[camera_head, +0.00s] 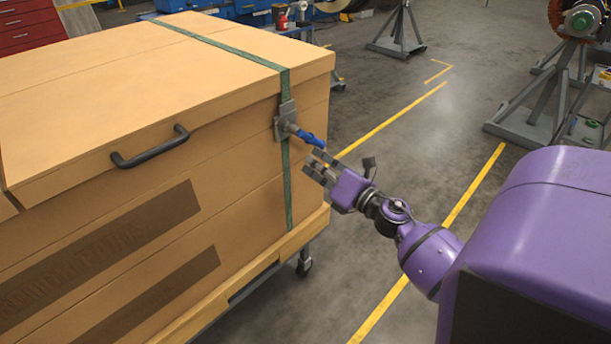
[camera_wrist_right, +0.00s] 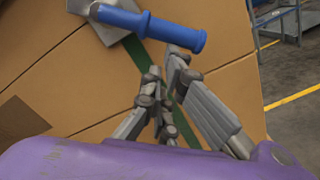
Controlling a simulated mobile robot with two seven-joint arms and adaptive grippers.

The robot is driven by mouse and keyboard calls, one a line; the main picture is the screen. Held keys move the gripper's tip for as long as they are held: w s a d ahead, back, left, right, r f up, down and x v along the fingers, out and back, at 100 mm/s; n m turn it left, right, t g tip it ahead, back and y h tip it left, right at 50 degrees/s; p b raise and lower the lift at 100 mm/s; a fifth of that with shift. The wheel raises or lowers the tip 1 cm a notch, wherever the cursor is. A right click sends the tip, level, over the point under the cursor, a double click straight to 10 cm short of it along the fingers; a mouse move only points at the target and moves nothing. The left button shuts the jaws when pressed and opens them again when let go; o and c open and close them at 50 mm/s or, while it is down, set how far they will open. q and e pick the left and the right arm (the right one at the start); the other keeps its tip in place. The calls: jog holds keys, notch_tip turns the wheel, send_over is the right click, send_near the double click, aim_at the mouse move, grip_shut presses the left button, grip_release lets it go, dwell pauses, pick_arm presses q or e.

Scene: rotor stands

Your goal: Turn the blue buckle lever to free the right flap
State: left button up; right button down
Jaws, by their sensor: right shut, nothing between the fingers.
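The blue buckle lever (camera_head: 312,139) sticks out to the right and slightly down from a grey metal buckle plate (camera_head: 286,119) on the crate's front face. The lever (camera_wrist_right: 155,27) lies nearly sideways across the top of the wrist view. A green strap (camera_head: 287,185) runs over the crate's top and down through the buckle. The wooden top (camera_head: 150,75), with a black handle on its front edge, lies closed; which part is the right flap I cannot tell. My right gripper (camera_head: 318,162) is shut and empty, just below the lever; contact is unclear. My left gripper is out of view.
The large wooden crate (camera_head: 130,230) rests on a wheeled cart with a caster (camera_head: 304,267). Open floor with yellow lines (camera_head: 400,115) lies to the right. Grey rotor stands (camera_head: 535,115) stand farther back, and a red cabinet (camera_head: 30,25) is at the far left.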

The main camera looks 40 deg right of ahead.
aim_at(321, 145)
jog(key=d+n+b, duration=0.1)
jog(key=n, duration=0.1)
jog(key=d+r+n+b, duration=0.1)
jog(key=d+n+b, duration=0.1)
jog(key=d+r+n+b, duration=0.1)
jog(key=n, duration=0.1)
jog(key=shift+w+d+r+n+b, duration=0.2)
jog(key=shift+n+b, duration=0.1)
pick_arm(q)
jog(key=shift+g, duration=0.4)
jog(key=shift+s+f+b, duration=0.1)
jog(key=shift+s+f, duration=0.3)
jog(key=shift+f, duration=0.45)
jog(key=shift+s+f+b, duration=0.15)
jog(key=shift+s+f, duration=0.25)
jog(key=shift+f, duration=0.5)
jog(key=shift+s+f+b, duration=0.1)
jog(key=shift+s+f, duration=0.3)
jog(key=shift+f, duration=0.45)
pick_arm(e)
jog(key=shift+d+r+n, duration=0.3)
jog(key=shift+r+n, duration=0.2)
jog(key=shift+n, duration=0.2)
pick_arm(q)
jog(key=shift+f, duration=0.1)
